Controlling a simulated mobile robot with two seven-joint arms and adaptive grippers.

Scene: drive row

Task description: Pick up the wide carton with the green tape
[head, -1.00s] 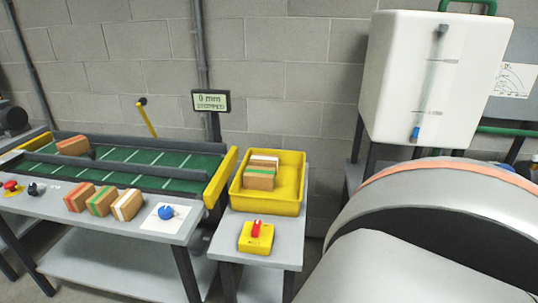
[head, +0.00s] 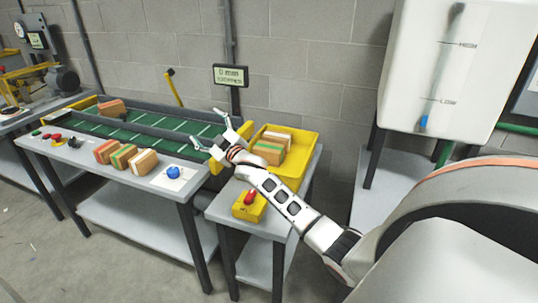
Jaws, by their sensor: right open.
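A brown carton with green tape (head: 123,157) stands on the grey bench, between a carton with red-orange tape (head: 104,151) and one with white tape (head: 144,163). Another carton with green tape (head: 267,152) sits in the yellow tray (head: 301,166), with a white-taped carton just behind it. This one looks wider, but I cannot be sure. My right gripper (head: 205,126) is open and empty above the right end of the conveyor, left of the tray and apart from the cartons. My left gripper is out of view.
A red-orange-taped carton (head: 112,107) lies on the green conveyor (head: 165,128). A display (head: 230,75) stands behind. A blue knob (head: 173,172) is on the bench, and a yellow box with a red switch (head: 249,206) is before the tray. A white tank (head: 440,60) stands right.

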